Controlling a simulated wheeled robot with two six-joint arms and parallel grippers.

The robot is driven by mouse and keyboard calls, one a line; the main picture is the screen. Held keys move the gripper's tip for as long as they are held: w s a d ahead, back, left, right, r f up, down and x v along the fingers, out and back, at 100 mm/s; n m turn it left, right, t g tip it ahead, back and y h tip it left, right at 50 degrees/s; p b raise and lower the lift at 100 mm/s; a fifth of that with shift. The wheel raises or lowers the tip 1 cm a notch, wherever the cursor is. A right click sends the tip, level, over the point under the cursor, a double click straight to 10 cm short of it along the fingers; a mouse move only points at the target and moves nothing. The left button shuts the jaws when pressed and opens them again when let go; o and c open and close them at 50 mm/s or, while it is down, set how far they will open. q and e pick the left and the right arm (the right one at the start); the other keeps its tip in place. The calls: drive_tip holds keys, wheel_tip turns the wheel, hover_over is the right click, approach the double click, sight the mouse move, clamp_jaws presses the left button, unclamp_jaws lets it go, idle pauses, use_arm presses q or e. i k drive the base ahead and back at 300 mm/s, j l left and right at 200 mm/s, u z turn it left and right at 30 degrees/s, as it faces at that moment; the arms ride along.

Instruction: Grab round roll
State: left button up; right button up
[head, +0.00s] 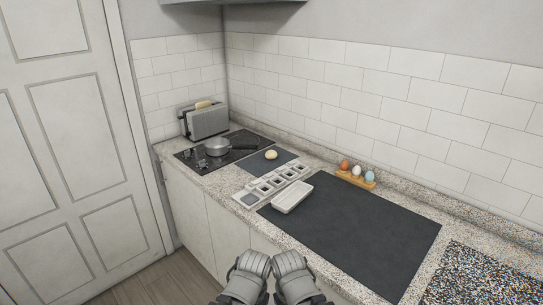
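A small round pale-yellow roll (271,155) sits on a small dark mat (256,166) on the counter, to the right of the hob. My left gripper (251,264) and my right gripper (290,264) are side by side at the bottom of the head view, in front of the counter edge. Both are well apart from the roll. Their fingers are not clear enough to tell whether they are open or shut.
A pan (217,147) stands on the black hob (198,160), with a toaster (206,120) behind. A white tray (292,197) and a compartment holder (273,183) lie nearer. An egg rack (355,180) stands at the back. The large dark mat (350,230) is mostly clear.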

sight(270, 154)
drive_tip(key=z, duration=0.5)
drive_tip(key=i+j+z, duration=0.1)
drive_tip(key=j+z, duration=0.2)
drive_tip(key=z, duration=0.15)
drive_tip(key=j+z, duration=0.3)
drive_tip(key=z, duration=0.15)
drive_tip(key=j+z, duration=0.3)
drive_tip(key=z, duration=0.2)
drive_tip(key=k+j+z, duration=0.1)
drive_tip(key=j, duration=0.3)
drive_tip(key=k+j+z, duration=0.1)
drive_tip(key=j, duration=0.3)
drive_tip(key=k+j+z, duration=0.15)
drive_tip(key=j, duration=0.25)
drive_tip(key=k+j+z, duration=0.1)
drive_tip(key=j, duration=0.25)
drive_tip(key=k+j+z, duration=0.1)
drive_tip(key=j, duration=0.3)
drive_tip(key=k+j+z, duration=0.1)
drive_tip(key=j, duration=0.25)
drive_tip(key=k, duration=0.1)
